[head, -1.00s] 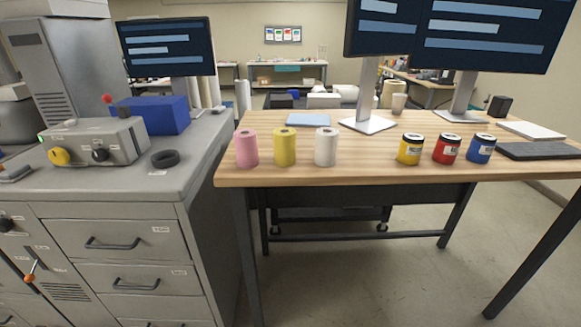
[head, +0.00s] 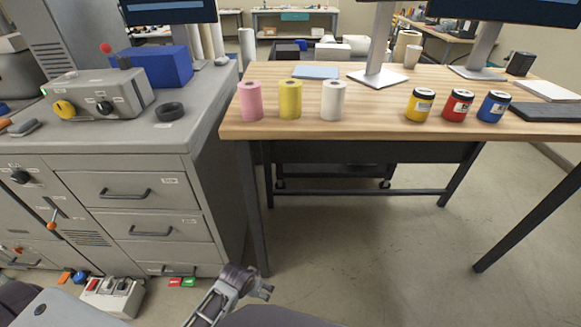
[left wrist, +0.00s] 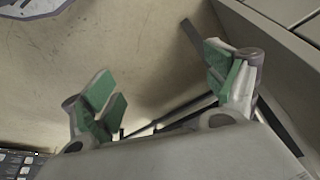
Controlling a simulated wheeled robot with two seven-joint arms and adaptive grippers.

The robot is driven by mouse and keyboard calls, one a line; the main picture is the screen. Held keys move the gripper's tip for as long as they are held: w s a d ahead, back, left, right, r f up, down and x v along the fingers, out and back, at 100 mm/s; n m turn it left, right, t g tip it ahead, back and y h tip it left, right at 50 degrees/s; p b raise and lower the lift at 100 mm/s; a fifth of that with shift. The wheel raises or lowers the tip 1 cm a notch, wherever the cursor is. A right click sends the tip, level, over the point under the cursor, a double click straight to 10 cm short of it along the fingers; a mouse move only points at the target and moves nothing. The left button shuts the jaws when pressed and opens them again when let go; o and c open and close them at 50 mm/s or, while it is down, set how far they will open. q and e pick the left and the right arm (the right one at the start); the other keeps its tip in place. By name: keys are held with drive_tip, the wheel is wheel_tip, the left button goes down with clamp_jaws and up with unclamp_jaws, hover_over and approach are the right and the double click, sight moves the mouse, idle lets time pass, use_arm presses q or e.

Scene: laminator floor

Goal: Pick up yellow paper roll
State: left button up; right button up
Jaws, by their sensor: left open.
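The yellow paper roll (head: 290,99) stands upright on the wooden table (head: 360,125), between a pink roll (head: 250,101) on its left and a white roll (head: 333,100) on its right. My left gripper (head: 262,287) is low in front of the table, well below and apart from the rolls. In the left wrist view its two green-padded fingers (left wrist: 165,92) are spread apart, with nothing between them. The yellow roll does not show in the left wrist view. My right gripper is not in view.
Yellow (head: 419,104), red (head: 457,105) and blue (head: 493,106) jars stand to the right of the rolls. A monitor stand (head: 378,78) is behind them. A grey drawer cabinet (head: 130,160) adjoins the table's left side. The floor before the table (head: 370,250) is clear.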

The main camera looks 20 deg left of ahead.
use_arm(q)
drive_tip(key=w+r+t, duration=0.1)
drive_tip(key=w+r, duration=0.2)
drive_tip(key=r, duration=0.4)
drive_tip(key=w+r+t, duration=0.1)
drive_tip(key=w+r, duration=0.2)
drive_tip(key=r, duration=0.4)
drive_tip(key=t+h, duration=0.2)
drive_tip(key=t, duration=1)
approach(284, 87)
drive_tip(key=shift+n, duration=0.4)
drive_tip(key=w, duration=0.2)
drive_tip(key=w+p, duration=0.1)
drive_tip(key=w, duration=0.2)
drive_tip(key=w+d, duration=0.1)
drive_tip(key=w, duration=0.1)
drive_tip(key=shift+w, duration=0.3)
drive_tip(key=shift+w+p, duration=0.3)
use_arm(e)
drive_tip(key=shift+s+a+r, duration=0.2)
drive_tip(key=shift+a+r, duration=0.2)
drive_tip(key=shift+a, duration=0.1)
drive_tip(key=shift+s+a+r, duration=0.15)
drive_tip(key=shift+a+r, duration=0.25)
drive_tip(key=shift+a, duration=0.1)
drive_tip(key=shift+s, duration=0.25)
